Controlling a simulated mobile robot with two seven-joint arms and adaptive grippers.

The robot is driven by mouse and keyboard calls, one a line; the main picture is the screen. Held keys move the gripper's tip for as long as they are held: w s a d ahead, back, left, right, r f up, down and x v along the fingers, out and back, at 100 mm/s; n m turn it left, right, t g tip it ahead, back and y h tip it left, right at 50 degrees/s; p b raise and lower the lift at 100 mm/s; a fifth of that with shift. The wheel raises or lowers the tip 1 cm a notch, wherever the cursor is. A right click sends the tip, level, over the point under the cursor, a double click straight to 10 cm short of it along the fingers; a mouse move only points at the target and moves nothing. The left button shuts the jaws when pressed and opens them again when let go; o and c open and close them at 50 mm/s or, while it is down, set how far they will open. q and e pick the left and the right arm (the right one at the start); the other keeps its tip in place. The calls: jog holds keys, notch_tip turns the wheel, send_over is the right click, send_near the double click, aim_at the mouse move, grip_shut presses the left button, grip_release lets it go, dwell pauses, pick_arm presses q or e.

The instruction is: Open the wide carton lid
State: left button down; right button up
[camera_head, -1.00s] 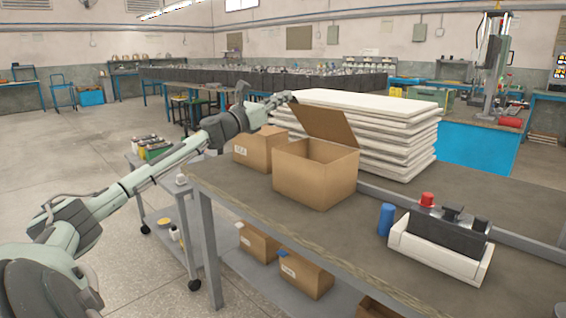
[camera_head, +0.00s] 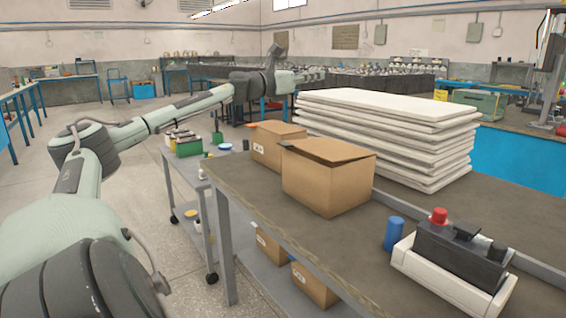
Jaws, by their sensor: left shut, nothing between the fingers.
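The wide brown carton (camera_head: 322,185) stands upright near the left end of the grey workbench. Its lid flap (camera_head: 335,151) lies down over the top, nearly flat, with the left corner slightly raised. The inside is hidden. My left gripper (camera_head: 322,73) is shut and empty, up in the air above and behind the carton in the picture, clear of the lid. It looks small, so its fingers show poorly. My right gripper is not in view.
A smaller carton (camera_head: 265,148) stands just behind the wide one. A stack of white boards (camera_head: 385,140) rises behind them to the right. A blue cylinder (camera_head: 394,234) and a white tray with dark parts (camera_head: 440,278) are at the front right. A trolley (camera_head: 190,178) stands left.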

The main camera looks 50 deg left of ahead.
pick_arm(q)
jog(key=shift+s, duration=0.1)
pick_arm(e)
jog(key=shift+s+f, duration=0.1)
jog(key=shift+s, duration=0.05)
pick_arm(q)
jog(key=shift+r, duration=0.1)
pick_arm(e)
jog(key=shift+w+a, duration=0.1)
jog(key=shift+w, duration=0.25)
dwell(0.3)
